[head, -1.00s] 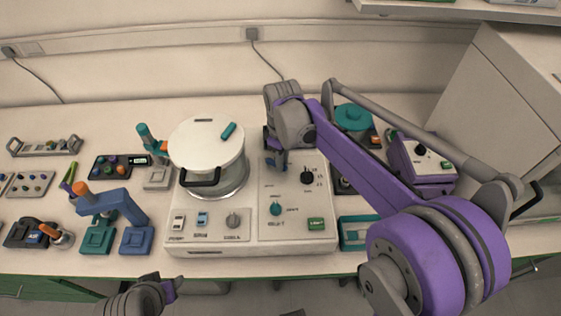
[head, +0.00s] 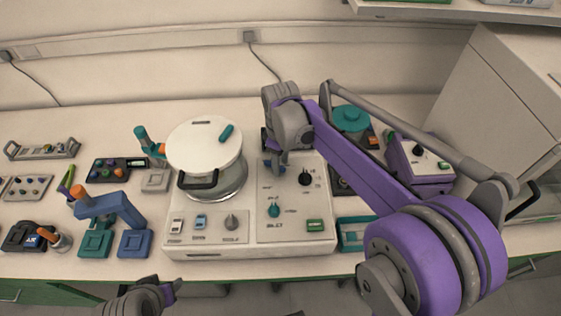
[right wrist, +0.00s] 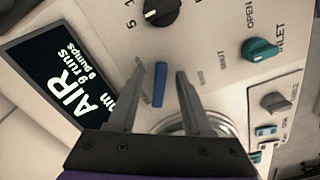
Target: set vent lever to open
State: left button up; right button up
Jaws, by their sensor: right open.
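My right gripper (right wrist: 160,74) is open, with one finger on each side of the blue lever and gaps visible between. Small print near the lever is unreadable. A teal knob (right wrist: 261,50) with OPEN printed by it sits to the right; it also shows in the head view (head: 274,209). In the head view my right gripper (head: 275,168) hides most of the lever. My left gripper (head: 165,291) is low at the bottom edge, its jaws unclear.
A black knob (right wrist: 162,11) is close beyond the fingers, and a dark AIR display (right wrist: 62,82) is at left. The round white-lidded chamber (head: 205,147) stands left of my right gripper. Tools and small stands crowd the bench at left.

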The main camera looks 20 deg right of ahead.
notch_tip(320, 180, up, 11)
jog(key=shift+p, duration=0.45)
jog(key=shift+f, duration=0.1)
dwell(0.4)
jog(key=s+f+m+t+p, duration=0.1)
jog(key=s+f+m, duration=0.2)
jog(key=s, duration=0.4)
jog(key=s+f+m+t+p, duration=0.1)
jog(key=s+f+m+t, duration=0.1)
jog(key=s, duration=0.5)
jog(key=s+d+f+m+t+p, duration=0.1)
jog(key=s+f+m+t, duration=0.1)
jog(key=s+f+m, duration=0.2)
jog(key=shift+s+p, duration=0.3)
jog(key=shift+s, duration=1.15)
